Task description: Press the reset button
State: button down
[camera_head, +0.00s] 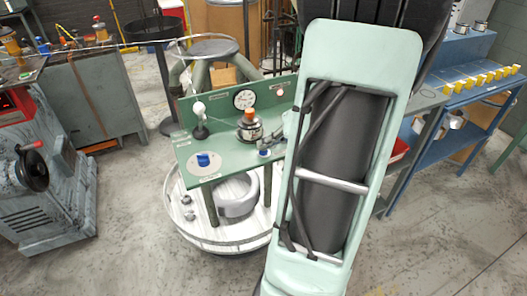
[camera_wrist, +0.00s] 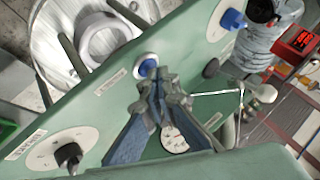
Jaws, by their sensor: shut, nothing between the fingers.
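The green spring coiler (camera_head: 222,153) stands left of my arm in the head view. A round blue button (camera_wrist: 148,67) in a pale ring sits on its green deck, and it also shows in the head view (camera_head: 264,153). A small label lies beside it, too small to read, so I cannot confirm which control is reset. My gripper (camera_wrist: 158,82) is shut and empty, with its fingertips right beside the blue button in the wrist view. I cannot tell whether they touch it. In the head view my gripper (camera_head: 271,144) is partly hidden by my arm.
A blue knob (camera_head: 203,160) on a white dial, a white-ball lever (camera_head: 199,110), an orange-topped part (camera_head: 249,122) and a gauge (camera_head: 244,99) crowd the coiler. A black knob (camera_wrist: 68,154) shows in the wrist view. A blue bench (camera_head: 455,95) stands to the right.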

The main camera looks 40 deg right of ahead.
aim_at(266, 152)
jog(key=shift+f+b, duration=0.25)
jog(key=shift+b, duration=0.05)
jog(key=shift+r, duration=0.15)
dwell(0.5)
jog(key=shift+r, duration=0.7)
jog(key=shift+r+p, duration=1.35)
jog(key=shift+r, duration=1.2)
